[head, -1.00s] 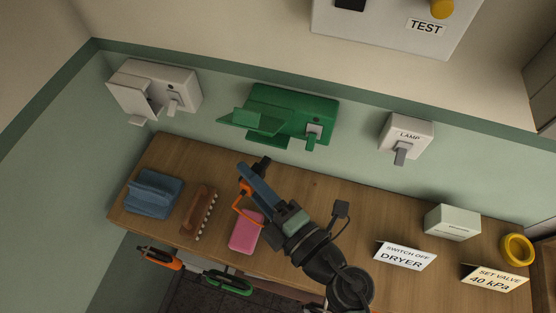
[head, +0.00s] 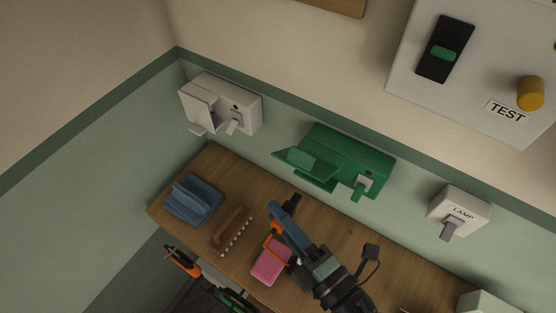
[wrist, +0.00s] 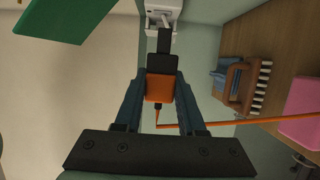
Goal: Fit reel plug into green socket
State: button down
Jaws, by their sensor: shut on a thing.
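The reel plug, an orange body (wrist: 160,88) with a black end (wrist: 163,45), is held between my gripper's blue fingers in the wrist view. Its orange cord (wrist: 255,122) runs off to the right. In the head view my gripper (head: 279,212) is over the wooden counter, below and left of the green socket (head: 375,163), and apart from it. The socket is on the wall with its lid (head: 308,158) open and a small lever at its right. In the wrist view a green part (wrist: 70,15) shows at the upper left; the socket's opening is hidden there.
A white socket (head: 245,104) with an open lid is at the left, and a LAMP switch (head: 460,210) at the right. Blue cloth (head: 194,199), a brush (head: 231,229) and a pink block (head: 271,261) are on the counter (head: 222,164). A TEST panel (head: 425,95) is above.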

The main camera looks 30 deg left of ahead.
jog(key=shift+w+d, duration=0.1)
jog(key=shift+w, duration=2.3)
jog(key=shift+w+b, duration=0.75)
jog(key=shift+w, duration=0.9)
jog(key=shift+c, duration=2.2)
grip_release()
jog(key=shift+w, duration=0.1)
jog(key=shift+d, duration=0.15)
jog(key=b, duration=0.4)
send_near(298, 202)
jog(key=w+d, duration=0.2)
jog(key=w, duration=0.1)
jog(key=shift+s+d+f, duration=0.1)
jog(key=shift+s+f, duration=0.05)
jog(key=shift+f, duration=0.05)
